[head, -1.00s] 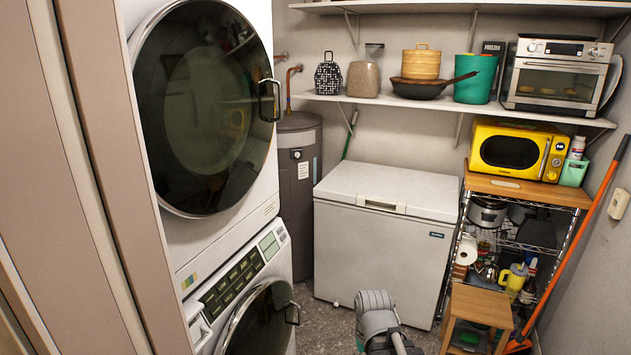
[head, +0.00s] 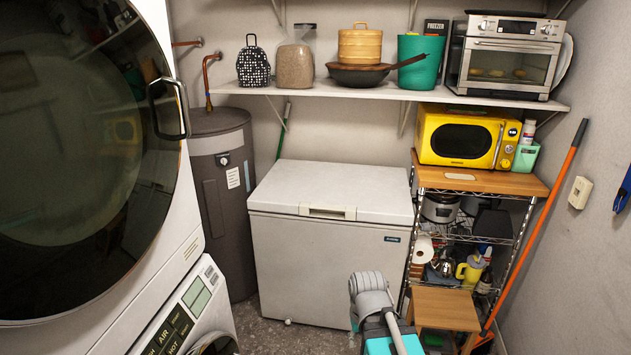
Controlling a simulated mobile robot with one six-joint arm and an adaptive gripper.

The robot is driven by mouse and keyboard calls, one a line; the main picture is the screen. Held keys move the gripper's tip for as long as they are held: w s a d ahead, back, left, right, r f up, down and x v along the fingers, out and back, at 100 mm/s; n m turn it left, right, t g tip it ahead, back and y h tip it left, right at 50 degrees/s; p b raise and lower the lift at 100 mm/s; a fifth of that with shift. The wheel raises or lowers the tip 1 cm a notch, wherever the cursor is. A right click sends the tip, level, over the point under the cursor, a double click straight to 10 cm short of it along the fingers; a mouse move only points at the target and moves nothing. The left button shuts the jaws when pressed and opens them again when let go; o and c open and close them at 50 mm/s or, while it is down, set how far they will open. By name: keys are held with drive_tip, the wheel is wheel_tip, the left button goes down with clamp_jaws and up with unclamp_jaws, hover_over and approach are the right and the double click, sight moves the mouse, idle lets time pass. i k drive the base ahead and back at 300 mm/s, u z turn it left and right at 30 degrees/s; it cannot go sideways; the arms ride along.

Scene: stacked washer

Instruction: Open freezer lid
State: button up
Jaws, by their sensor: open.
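The white chest freezer (head: 318,263) stands against the back wall in the head view. Its lid (head: 345,186) is shut flat on the body. A pale handle (head: 327,212) sits at the middle of the lid's front edge. Part of my arm shows at the bottom of the view, in front of the freezer's lower right side, and appears apart from the lid. My gripper's fingers do not show in this view.
A stacked washer (head: 165,240) with a large round door fills the left. A grey water heater (head: 222,195) stands left of the freezer. A wire rack (head: 465,225) with a yellow microwave (head: 468,139) stands right. A wooden stool (head: 445,305) is in front of it. A loaded shelf (head: 400,92) is above.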

sight(381, 195)
drive_tip(key=z, duration=0.2)
drive_tip(key=i, duration=0.95)
drive_tip(key=z, duration=0.3)
